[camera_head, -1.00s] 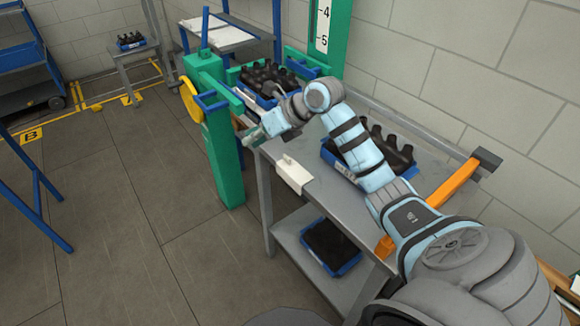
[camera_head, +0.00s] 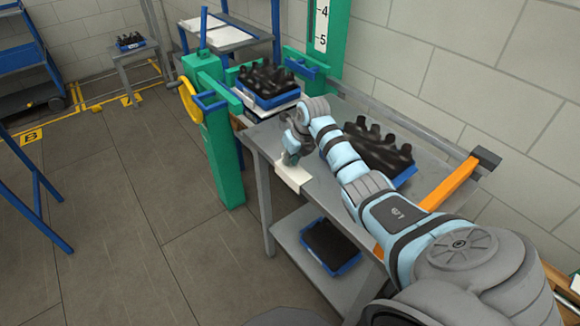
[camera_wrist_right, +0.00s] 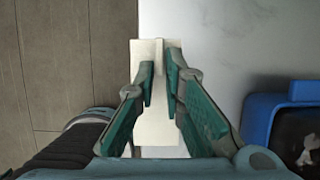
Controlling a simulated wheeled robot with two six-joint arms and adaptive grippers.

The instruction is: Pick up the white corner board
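The white corner board (camera_head: 294,177) lies at the left front corner of the grey table in the head view. In the right wrist view the board (camera_wrist_right: 160,132) is a pale strip along the table edge, with a narrow raised ridge near its far end. My right gripper (camera_head: 290,160) is low over the board. In the wrist view its green-padded fingers (camera_wrist_right: 160,75) stand on either side of the board's middle line, with a narrow gap between the tips. They look open, and contact with the ridge cannot be made out. My left gripper is not in view.
A blue crate of dark bottles (camera_head: 404,176) stands on the table right of my right gripper; its edge (camera_wrist_right: 262,118) shows in the wrist view. Another bottle crate (camera_head: 268,99) sits by the green post (camera_head: 222,150). An orange bar (camera_head: 450,186) lies at the table's right end.

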